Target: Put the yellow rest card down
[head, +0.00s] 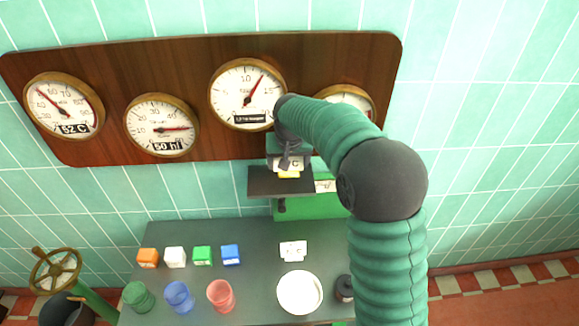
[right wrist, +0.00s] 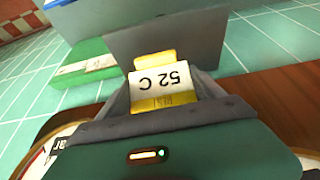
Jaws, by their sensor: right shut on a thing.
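My right gripper (head: 289,163) is at the front of the gauge board, over a small dark shelf (head: 262,186). It is shut on a yellow card (head: 289,175) with a white face. In the right wrist view the yellow card (right wrist: 155,60) sits between the grey fingers, and its white part reads "52 C" upside down. The grey shelf (right wrist: 190,42) lies beyond it in that view. I cannot tell whether the card touches the shelf. My left gripper is not in view.
A green box (head: 300,208) with a label is below the shelf. On the grey table (head: 200,236) are several coloured blocks, three cups, a white plate (head: 299,293), a white card (head: 293,250) and a dark pot (head: 344,287). A brass handwheel (head: 55,270) stands left.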

